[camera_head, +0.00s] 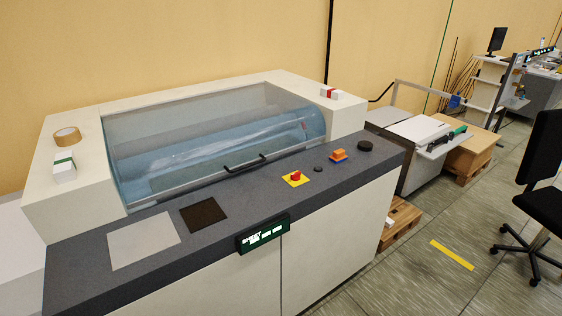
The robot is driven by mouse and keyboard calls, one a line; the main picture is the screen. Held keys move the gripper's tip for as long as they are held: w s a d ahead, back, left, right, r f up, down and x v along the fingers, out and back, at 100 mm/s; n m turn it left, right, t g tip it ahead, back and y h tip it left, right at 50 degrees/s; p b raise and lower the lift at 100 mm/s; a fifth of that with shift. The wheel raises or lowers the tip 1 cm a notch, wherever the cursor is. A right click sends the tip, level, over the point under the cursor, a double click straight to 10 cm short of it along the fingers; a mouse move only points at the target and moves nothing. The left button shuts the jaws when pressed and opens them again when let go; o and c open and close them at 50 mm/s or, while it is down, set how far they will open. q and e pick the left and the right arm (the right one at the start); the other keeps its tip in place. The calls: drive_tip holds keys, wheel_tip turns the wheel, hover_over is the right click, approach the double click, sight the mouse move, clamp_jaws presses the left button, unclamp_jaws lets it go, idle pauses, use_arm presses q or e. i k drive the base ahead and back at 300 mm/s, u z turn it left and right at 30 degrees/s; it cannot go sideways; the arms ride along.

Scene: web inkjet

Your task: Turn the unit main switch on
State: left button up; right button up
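A red rotary-looking knob (295,176) sits on a yellow plate (303,181) on the dark grey top of the printing unit (230,222). It looks like the main switch; its exact setting is too small to tell. Neither of my grippers is in view.
A clear curved cover with a black handle (246,163) is closed over a blue roller. A tape roll (67,135) and small boxes (63,168) lie on the cream housing. A black chair (541,175) stands at right. Grey floor is free before it.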

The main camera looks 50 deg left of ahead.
sight(296, 177)
drive_tip(key=u, duration=0.8)
drive_tip(key=i, duration=0.9)
drive_tip(key=u, duration=1.05)
